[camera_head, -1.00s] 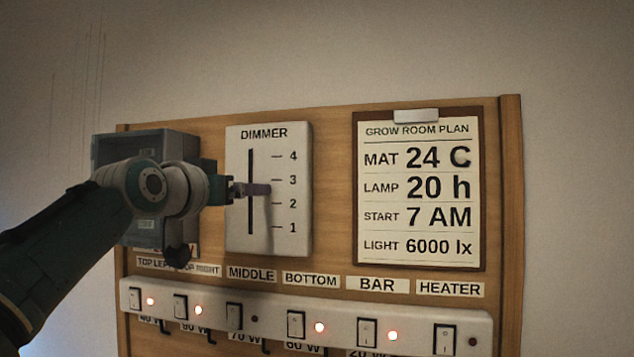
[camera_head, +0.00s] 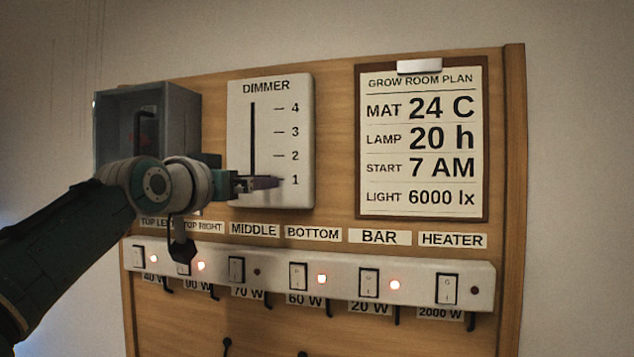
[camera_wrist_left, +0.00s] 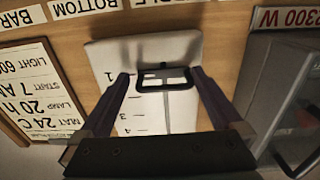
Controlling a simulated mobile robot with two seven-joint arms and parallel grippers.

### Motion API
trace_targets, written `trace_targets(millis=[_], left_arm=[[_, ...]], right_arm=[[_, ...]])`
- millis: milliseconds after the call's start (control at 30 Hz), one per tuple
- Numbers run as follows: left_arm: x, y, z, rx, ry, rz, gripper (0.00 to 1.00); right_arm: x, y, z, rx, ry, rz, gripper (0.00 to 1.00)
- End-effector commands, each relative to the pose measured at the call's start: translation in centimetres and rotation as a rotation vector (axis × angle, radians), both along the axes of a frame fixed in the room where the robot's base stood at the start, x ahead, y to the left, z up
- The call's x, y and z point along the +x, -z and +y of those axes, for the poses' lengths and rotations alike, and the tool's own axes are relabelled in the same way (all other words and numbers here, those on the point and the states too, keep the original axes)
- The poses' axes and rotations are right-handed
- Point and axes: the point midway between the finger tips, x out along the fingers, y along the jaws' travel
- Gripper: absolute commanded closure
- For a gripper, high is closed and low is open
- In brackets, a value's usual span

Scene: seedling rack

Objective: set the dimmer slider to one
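The dimmer (camera_head: 298,140) is a pale upright panel with a dark slot and marks 1 to 4, and it also shows upside down in the wrist view (camera_wrist_left: 183,115). Its slider handle (camera_wrist_left: 163,86), a dark rectangular loop, is level with mark 1 in the wrist view. My left gripper (camera_head: 268,183) is at mark 1 in the head view, hiding the handle there. My right gripper is not in view.
A switch strip (camera_head: 330,272) with several rockers and red lamps runs below. A grey box (camera_head: 183,115) stands left of the dimmer, partly behind my arm. A plan board (camera_head: 421,140) on the right reads LIGHT 6000 lx. Several cables hang below the strip.

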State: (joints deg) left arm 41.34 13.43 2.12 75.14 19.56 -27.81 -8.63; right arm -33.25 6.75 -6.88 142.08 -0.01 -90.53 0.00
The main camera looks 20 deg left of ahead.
Motion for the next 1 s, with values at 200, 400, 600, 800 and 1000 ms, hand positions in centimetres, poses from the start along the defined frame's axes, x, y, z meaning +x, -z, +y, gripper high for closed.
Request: trace_targets(millis=[200,400,600,800,1000], left_arm=[[-1.7,0.2,-0.2,0.001,0.003,-0.003,0.00],[-4.8,0.2,-0.2,0.003,0.001,-0.004,0.00],[-7.7,0.2,-0.3,0.003,0.001,-0.002,0.00],[-9.4,0.0,-0.3,0.001,0.001,-0.002,0.00],[-9.8,-0.1,-0.3,0.000,0.001,0.000,0.00]], right_arm=[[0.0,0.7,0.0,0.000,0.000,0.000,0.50],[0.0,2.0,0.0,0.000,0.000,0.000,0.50],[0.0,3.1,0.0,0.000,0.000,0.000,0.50],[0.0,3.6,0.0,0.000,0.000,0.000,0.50],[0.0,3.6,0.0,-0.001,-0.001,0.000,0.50]])
